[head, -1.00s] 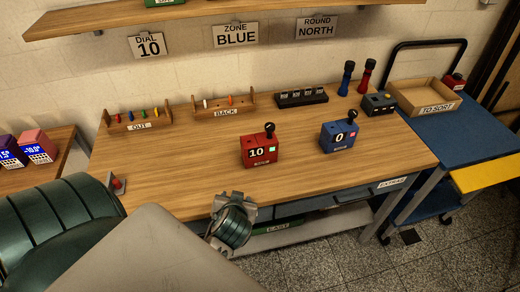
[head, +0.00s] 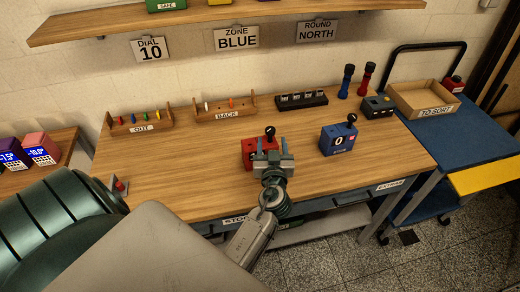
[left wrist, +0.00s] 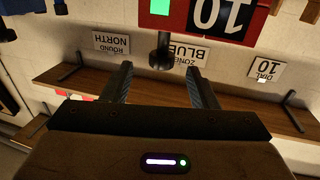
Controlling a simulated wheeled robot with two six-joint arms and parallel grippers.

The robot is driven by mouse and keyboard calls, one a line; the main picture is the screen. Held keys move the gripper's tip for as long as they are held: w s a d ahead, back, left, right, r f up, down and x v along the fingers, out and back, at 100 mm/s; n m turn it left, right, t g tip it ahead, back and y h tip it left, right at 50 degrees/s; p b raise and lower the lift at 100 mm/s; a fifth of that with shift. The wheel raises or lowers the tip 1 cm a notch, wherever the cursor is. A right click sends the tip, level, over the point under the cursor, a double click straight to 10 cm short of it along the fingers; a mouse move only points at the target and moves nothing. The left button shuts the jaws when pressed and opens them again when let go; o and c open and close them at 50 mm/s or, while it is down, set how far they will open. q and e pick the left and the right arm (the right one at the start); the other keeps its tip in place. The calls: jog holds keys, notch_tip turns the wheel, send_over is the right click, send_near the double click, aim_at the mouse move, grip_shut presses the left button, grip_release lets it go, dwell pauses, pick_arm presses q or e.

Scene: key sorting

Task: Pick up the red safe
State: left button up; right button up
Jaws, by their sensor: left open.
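The red safe (head: 247,152) stands upright on the wooden table, a black knob on its top. My left gripper (head: 272,157) is open in front of it and hides most of its front. In the left wrist view, which is upside down, the red safe (left wrist: 262,22) shows a "10" and a green light. Its knob hangs between the fingers of my left gripper (left wrist: 161,75) in the picture. I cannot tell whether the fingers touch it. My right gripper is not in view.
A blue safe (head: 338,140) marked "0" stands just right of the red one. Racks marked OUT (head: 140,125) and BACK (head: 226,110) stand at the table's back. A TO SORT tray (head: 424,98) is at the right. The table's left middle is clear.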

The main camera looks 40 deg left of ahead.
aim_at(271, 136)
pick_arm(q)
jog(key=shift+w+a, duration=0.25)
jog(key=p+x, duration=0.3)
jog(key=x, duration=0.1)
jog(key=shift+w+a, duration=0.15)
jog(key=shift+a, duration=0.1)
jog(key=shift+w+a+f+p, duration=0.15)
jog(key=shift+w+a+p, duration=0.1)
jog(key=shift+w+p, duration=0.05)
jog(key=shift+d, duration=0.1)
grip_shut()
